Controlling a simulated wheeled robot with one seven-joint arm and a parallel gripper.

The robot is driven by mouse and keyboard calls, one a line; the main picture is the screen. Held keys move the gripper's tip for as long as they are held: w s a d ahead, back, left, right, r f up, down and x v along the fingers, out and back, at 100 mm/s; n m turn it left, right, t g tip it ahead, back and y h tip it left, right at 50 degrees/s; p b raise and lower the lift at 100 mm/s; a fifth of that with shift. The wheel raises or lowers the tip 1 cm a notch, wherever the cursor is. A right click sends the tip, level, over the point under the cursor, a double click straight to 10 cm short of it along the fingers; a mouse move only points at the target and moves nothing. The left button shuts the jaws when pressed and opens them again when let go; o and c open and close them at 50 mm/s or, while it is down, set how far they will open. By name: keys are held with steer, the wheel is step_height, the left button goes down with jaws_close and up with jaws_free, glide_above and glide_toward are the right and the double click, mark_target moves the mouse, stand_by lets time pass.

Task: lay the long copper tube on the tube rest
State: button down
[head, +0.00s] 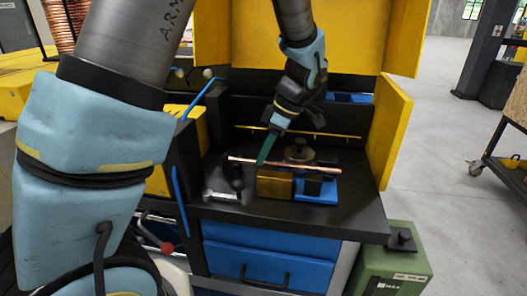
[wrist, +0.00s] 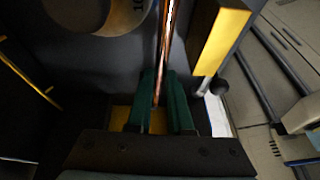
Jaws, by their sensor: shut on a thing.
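The long copper tube (head: 300,166) lies nearly level across the picture in the head view, above the dark bench top. My gripper (head: 264,157) has green fingers and is shut on the tube left of its middle. In the wrist view the tube (wrist: 165,45) runs up and away from between the green fingers (wrist: 161,100). A brass-coloured block (head: 274,184) is under the tube. A black block on a blue base (head: 318,193) is to its right. I cannot tell which of these is the tube rest, or whether the tube touches either.
A small black fixture (head: 232,174) stands at the left of the bench top. A thin yellow rod (head: 330,136) runs along the back. Yellow panels (head: 389,135) close the right side. A round dark part (head: 299,150) stands behind the tube.

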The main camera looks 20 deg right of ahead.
steer(key=shift+w+d+f, duration=0.25)
steer(key=shift+w+f, duration=0.1)
steer(key=shift+w, duration=0.1)
steer(key=c, duration=0.7)
jaws_free()
steer(key=shift+c, duration=0.2)
steer(key=shift+r, duration=0.1)
steer(key=b+v, duration=0.2)
steer(key=v, duration=0.8)
steer(key=shift+r, duration=0.3)
steer(key=shift+d, duration=0.1)
